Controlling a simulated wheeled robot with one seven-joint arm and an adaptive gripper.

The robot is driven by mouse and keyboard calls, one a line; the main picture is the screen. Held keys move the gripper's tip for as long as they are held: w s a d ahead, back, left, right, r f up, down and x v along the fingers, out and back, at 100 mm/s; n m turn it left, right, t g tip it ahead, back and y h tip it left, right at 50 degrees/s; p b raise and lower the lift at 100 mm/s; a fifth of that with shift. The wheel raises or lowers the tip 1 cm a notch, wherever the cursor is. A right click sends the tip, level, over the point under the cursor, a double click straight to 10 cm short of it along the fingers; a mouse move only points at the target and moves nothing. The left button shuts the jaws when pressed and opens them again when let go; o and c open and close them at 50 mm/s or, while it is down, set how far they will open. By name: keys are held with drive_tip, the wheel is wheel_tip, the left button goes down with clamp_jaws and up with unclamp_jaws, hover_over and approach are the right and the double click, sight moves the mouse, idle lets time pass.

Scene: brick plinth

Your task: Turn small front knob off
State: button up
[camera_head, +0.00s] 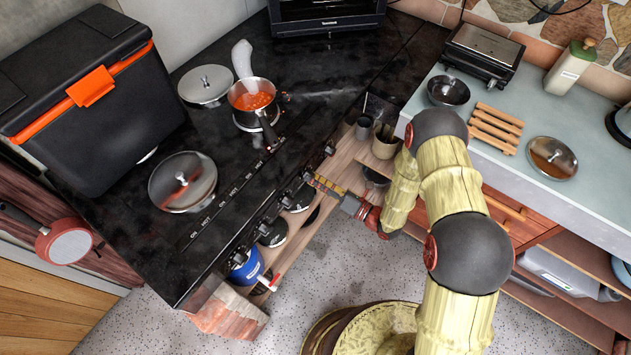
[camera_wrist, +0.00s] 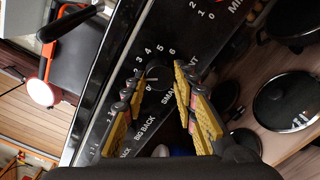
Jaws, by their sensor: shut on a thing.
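The small front knob (camera_wrist: 158,77) is a dark round knob on the black stove front, with printed numbers around it and a partly hidden "SMALL ... NT" label beside it. My gripper (camera_wrist: 157,70) has yellow-padded fingers, one on each side of this knob, closed on it. In the head view my gripper (camera_head: 313,181) reaches the stove's front edge from the right, and its tips hide the knob there. A pale mark on the knob lies near the printed 0, but its exact setting is hard to read.
The black stove top (camera_head: 300,90) bears a red-filled saucepan (camera_head: 252,98), a loose lid (camera_head: 183,181) and a black cooler box (camera_head: 90,100). Pans and a blue mug (camera_head: 246,268) stand on the shelf below the knobs. A counter (camera_head: 500,130) lies to the right.

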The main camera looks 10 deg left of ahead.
drive_tip(key=n, duration=0.3)
drive_tip(key=n+b, duration=0.1)
drive_tip(key=n, duration=0.3)
drive_tip(key=n+b, duration=0.1)
drive_tip(key=n, duration=0.3)
drive_tip(key=shift+f, duration=0.25)
idle(0.5)
drive_tip(key=o, duration=1.2)
drive_tip(key=shift+w+r, duration=0.1)
drive_tip(key=shift+c, duration=0.2)
drive_tip(key=v, duration=1.2)
